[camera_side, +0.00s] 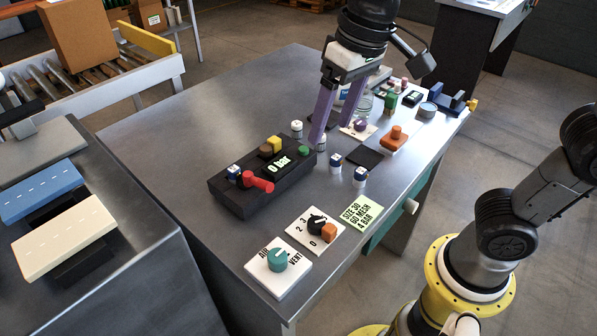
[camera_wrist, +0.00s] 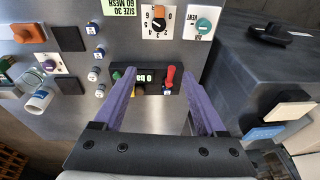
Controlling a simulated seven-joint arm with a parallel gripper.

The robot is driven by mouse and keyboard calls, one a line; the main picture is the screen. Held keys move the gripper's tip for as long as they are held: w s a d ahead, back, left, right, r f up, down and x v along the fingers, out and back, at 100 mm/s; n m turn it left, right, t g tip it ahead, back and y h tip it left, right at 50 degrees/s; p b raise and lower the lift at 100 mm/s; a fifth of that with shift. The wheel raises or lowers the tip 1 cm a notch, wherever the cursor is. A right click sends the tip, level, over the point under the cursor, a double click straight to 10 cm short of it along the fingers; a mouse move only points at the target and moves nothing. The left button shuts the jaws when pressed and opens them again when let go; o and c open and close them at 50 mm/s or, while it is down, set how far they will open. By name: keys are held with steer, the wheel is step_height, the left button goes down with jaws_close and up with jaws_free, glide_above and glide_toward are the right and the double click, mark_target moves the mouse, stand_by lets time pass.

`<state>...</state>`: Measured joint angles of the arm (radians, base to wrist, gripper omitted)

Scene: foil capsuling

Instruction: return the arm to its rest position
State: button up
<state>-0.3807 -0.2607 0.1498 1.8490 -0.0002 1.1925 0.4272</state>
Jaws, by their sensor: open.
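My gripper (camera_side: 331,133) has two long purple fingers spread apart with nothing between them. In the side view it hangs over the grey table (camera_side: 160,120), close behind and to the right of the black control box (camera_side: 228,200). Its fingertips are near small white-topped vials, and I cannot tell the exact height above the table. In the wrist view the open gripper (camera_wrist: 158,72) frames the control box, with its "0 bar" display (camera_wrist: 146,77) and red lever (camera_wrist: 171,76) between the fingers.
A dial plate (camera_side: 300,238) and a teal-knob AIR/VENT plate (camera_side: 293,278) lie at the near edge. Blue-and-white vials (camera_side: 360,177), an orange piece (camera_side: 393,140) and a glass jar (camera_side: 364,104) crowd the right side. The table's left part is clear.

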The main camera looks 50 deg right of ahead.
steer(key=s+d+f+t, duration=0.3)
steer(key=s+d+f, duration=0.2)
steer(key=s+d, duration=0.6)
steer(key=shift+f+n+h, duration=0.3)
steer(key=shift+f+h, duration=0.1)
steer(key=shift+s, duration=0.1)
